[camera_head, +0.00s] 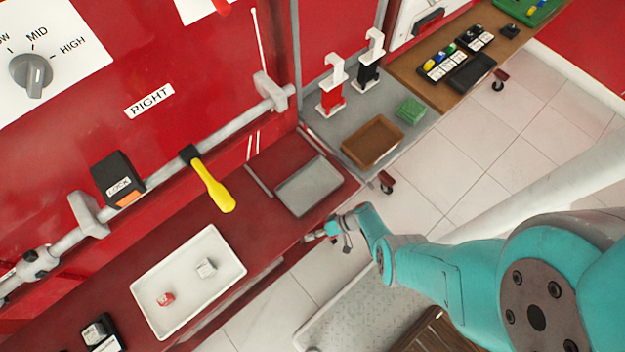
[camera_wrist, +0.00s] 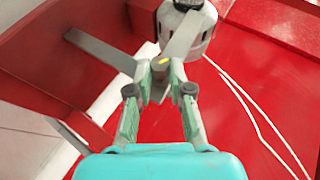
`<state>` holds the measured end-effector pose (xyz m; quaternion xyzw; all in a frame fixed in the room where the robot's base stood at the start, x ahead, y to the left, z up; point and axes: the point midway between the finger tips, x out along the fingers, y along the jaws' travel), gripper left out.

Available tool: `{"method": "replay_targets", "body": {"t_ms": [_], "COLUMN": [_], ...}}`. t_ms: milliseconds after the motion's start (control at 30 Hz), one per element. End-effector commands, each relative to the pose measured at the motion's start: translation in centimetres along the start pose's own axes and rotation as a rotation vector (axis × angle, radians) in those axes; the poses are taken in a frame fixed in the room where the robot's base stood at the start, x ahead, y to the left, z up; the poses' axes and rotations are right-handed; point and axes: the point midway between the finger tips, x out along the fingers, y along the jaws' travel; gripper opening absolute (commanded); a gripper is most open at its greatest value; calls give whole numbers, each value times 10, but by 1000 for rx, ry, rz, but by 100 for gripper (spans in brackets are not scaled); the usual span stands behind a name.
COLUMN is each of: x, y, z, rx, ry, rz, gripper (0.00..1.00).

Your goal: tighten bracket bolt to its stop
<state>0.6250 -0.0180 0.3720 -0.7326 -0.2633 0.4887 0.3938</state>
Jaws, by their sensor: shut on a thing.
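My gripper (camera_wrist: 157,74) has its fingertips closed around the hub of a grey bolt head with flat arms (camera_wrist: 94,52), which I take for the bracket bolt. A small yellow mark shows near the hub. One arm reaches up and right beside a grey-white cylindrical part (camera_wrist: 186,28). The bolt's shank and seat are hidden, so I cannot tell how deep it sits. In the head view my gripper (camera_head: 322,235) is at the front edge of the red bench, and the bolt cannot be made out there.
A white tray (camera_head: 142,296) with a small red part and a pale block lies on the red bench. A grey plate (camera_head: 309,186) lies near my gripper. A yellow-handled lever (camera_head: 214,187) hangs from the rail. Floor tiles are open at right.

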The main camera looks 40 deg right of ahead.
Motion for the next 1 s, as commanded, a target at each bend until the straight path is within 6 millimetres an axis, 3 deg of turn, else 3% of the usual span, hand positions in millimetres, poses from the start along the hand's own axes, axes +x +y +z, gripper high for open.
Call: {"method": "replay_targets", "body": {"t_ms": [600,633,700,1000], "x": [1,1,1,0], "y": [1,1,0,0], "z": [3,3,3,1], "rx": [7,8,8,6], "ry": [-4,-4,-4,-2], "rz": [-11,-11,-11,-12], "gripper": [0,27,45,45]}}
